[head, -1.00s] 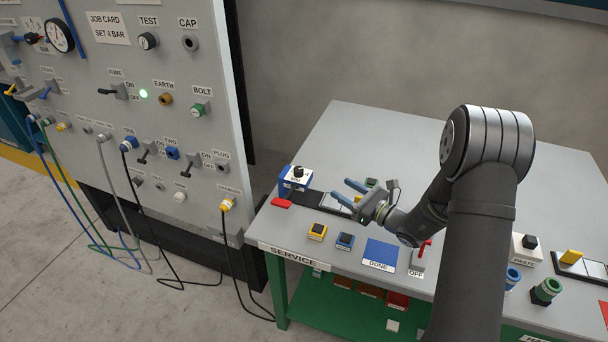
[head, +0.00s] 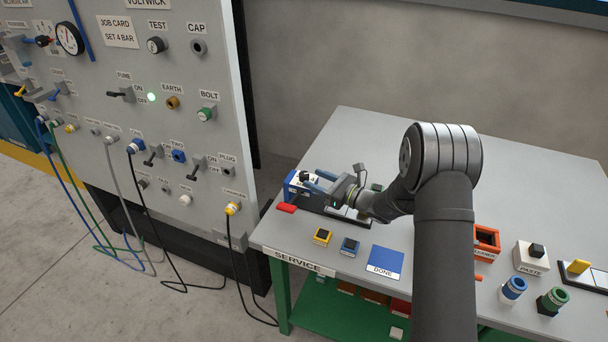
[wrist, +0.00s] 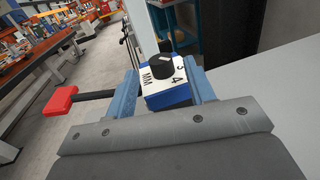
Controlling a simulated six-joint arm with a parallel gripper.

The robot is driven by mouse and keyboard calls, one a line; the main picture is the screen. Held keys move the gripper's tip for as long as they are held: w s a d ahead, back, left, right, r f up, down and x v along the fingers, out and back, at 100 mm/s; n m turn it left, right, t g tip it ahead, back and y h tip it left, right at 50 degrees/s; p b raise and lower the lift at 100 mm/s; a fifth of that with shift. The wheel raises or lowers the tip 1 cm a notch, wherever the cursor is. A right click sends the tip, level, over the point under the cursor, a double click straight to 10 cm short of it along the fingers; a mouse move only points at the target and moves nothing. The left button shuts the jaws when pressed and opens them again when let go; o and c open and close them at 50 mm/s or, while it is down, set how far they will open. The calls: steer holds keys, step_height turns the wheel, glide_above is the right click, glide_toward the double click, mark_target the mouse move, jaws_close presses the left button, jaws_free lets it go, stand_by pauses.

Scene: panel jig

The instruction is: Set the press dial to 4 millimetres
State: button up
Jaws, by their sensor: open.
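The press dial is a black knob (wrist: 159,68) on a blue box with a white top (wrist: 168,88), marked "MM", "3" and "4". A small pale mark shows on the knob; I cannot tell exactly which number it points at. In the head view the blue box (head: 291,187) stands at the left end of the table, partly hidden by my gripper (head: 315,182). In the wrist view my open gripper (wrist: 163,80) has one blue finger on each side of the box and knob, with visible gaps to the knob.
A red handle (wrist: 61,102) on a black bar sticks out beside the box. The upright panel (head: 200,60) stands at the left. The table's back is clear.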

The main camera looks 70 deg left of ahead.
mark_target(308, 176)
steer(key=x, duration=0.5)
steer(key=shift+s, duration=0.1)
steer(key=c, duration=0.9)
